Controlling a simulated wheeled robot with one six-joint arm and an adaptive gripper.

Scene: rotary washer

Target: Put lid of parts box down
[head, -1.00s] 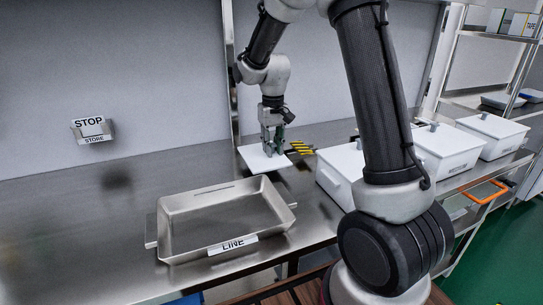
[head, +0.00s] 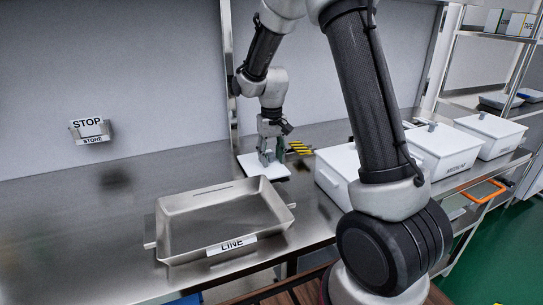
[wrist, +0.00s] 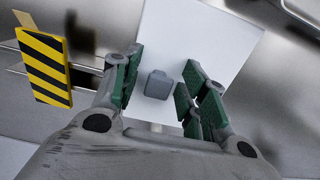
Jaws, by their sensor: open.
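The white lid (head: 250,166) lies flat on the steel bench, behind and to the right of the metal tray in the head view. In the wrist view the lid (wrist: 205,40) fills the upper middle, with its small grey knob (wrist: 159,84) between my fingers. My gripper (head: 270,160) points down over the lid in the head view. In the wrist view my gripper (wrist: 158,88) is open, with green pads apart on both sides of the knob and a gap on each side. The lid's near edge is partly hidden by my gripper.
A metal tray (head: 166,238) labelled LINE stands at the bench front. White lidded boxes (head: 333,184) stand to the right, partly behind my arm. A yellow-black striped block (wrist: 45,68) is close beside the lid. A STOP/STORE sign (head: 90,129) is on the left; bare bench lies below it.

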